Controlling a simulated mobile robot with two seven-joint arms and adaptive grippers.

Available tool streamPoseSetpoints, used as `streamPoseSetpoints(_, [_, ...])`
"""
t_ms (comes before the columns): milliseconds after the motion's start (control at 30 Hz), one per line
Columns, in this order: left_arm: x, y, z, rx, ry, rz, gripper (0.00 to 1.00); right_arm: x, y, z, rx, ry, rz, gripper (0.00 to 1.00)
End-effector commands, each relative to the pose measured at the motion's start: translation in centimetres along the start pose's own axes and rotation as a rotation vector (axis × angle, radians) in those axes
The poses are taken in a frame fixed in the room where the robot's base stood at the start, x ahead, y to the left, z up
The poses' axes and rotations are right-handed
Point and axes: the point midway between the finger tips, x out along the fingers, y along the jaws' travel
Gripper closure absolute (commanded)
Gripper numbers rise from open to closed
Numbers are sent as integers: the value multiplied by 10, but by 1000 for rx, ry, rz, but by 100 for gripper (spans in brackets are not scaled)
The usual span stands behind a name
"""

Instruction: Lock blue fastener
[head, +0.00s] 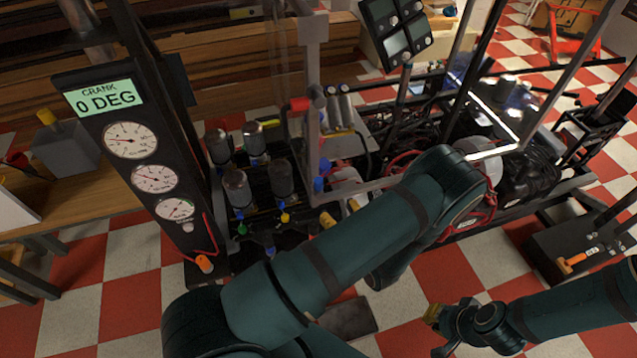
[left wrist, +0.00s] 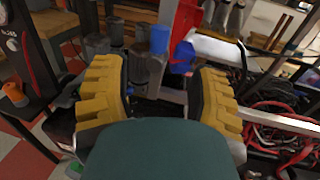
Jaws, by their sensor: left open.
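Two blue parts, a knob (head: 319,184) and a cap just above it (head: 324,166), sit on the rig beside a clear upright panel in the head view. In the left wrist view, a blue knob (left wrist: 183,54) and a blue cylinder (left wrist: 160,40) show beyond the fingers. I cannot tell which is the blue fastener. My left gripper (head: 341,212) has yellow pads, partly hidden by my arm. In the left wrist view its fingers (left wrist: 160,92) are wide apart, with nothing held between them. My right gripper (head: 436,316) is low at right, away from the rig; its opening is unclear.
A gauge panel (head: 140,150) reading "CRANK 0 DEG" stands at left. Several grey cylinders (head: 238,187) and small coloured caps crowd the rig. A red lever end (head: 299,104) is above the blue parts. Cables and metal bars fill the right. Checkered floor is open in front.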

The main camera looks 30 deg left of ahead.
Motion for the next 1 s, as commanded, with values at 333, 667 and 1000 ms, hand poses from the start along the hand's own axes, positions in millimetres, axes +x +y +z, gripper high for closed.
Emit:
streamPoseSetpoints(333, [70,1,-1,-3,2,7,41,6,2,-1,-1,3,0,100])
streamPoseSetpoints(667, [106,1,-1,0,3,5,41,8,3,-1,-1,5,0,100])
streamPoseSetpoints(1000, [109,1,0,0,2,4,41,8,3,-1,-1,5,0,100])
